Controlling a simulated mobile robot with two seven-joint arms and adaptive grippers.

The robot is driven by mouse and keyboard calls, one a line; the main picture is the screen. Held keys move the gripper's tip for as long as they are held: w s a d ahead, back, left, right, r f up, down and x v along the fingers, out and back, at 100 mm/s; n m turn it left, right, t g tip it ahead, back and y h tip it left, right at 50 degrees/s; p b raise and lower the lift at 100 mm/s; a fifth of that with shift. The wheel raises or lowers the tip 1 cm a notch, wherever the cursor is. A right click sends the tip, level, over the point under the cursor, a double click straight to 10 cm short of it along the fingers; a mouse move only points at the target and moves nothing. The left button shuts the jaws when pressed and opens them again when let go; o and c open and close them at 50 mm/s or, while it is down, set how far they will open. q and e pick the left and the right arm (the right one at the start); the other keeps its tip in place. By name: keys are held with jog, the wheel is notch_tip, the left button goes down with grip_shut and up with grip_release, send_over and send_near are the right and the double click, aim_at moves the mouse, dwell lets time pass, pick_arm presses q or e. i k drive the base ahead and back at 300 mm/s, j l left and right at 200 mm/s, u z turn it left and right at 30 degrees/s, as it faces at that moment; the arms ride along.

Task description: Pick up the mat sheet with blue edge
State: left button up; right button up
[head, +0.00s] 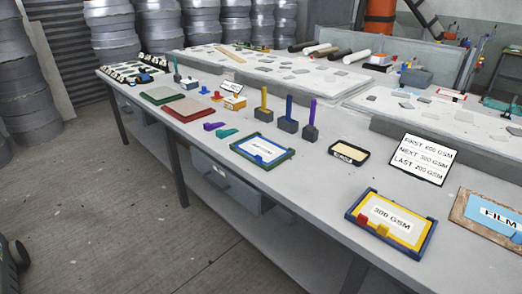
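A mat sheet with a blue edge (261,150) lies flat near the front edge of the long grey table. It has a white label too small to read and lies within a green and dark blue frame (288,156). A second sheet, yellow with a "300 GSM" label (392,218), lies in a dark blue tray (421,252) further right. Neither of my grippers is in view.
A sign (422,160) reading "FIRST 600 GSM, NEXT 300 GSM, LAST 200 GSM" stands behind the yellow sheet. A "FILM" board (490,218) lies at right. Upright coloured-handled tools (287,122) stand behind the blue-edged sheet. Bare tabletop (320,185) separates both trays.

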aim_at(260, 148)
jog(key=j+z, duration=0.1)
jog(key=z, duration=0.25)
jog(key=i+j+z, duration=0.1)
jog(key=z, duration=0.3)
jog(key=j+z, duration=0.1)
jog(key=z, duration=0.25)
jog(key=j+z, duration=0.65)
jog(key=j, duration=0.3)
jog(key=k+j+z, duration=0.15)
jog(key=j, duration=0.3)
jog(key=j+z, duration=0.1)
jog(key=j, duration=0.4)
